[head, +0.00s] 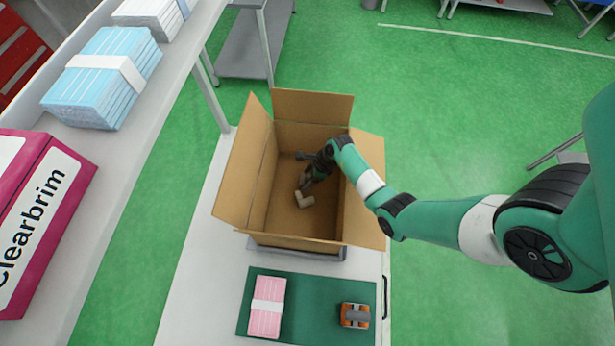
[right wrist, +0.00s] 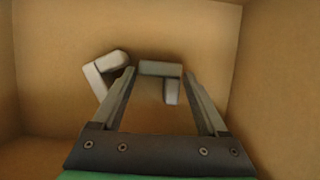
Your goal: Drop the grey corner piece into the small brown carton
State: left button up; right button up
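The brown carton (head: 255,185) stands open on the white bench with its flaps spread. My right arm reaches down into it, and the right gripper (right wrist: 158,82) is inside. In the right wrist view its two fingers stand apart. A grey L-shaped corner piece (right wrist: 160,69) shows between and beyond the fingertips, with gaps on both sides. I cannot tell whether it rests on the carton floor. A second pale corner piece (right wrist: 98,78) lies to the left of the fingers. In the head view one pale corner piece (head: 305,200) shows on the carton floor. My left gripper is not in view.
A green mat (head: 310,292) in front of the carton holds a pink banded stack (head: 267,305) and an orange-and-grey item (head: 355,316). A shelf at the left bears a blue banded stack (head: 104,78) and a magenta Clearbrim box (head: 35,215). The carton walls surround the right gripper.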

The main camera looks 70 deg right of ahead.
jog(key=shift+r, duration=0.25)
jog(key=p+v, duration=0.4)
jog(key=v, duration=0.8)
jog(key=shift+r+p, duration=0.35)
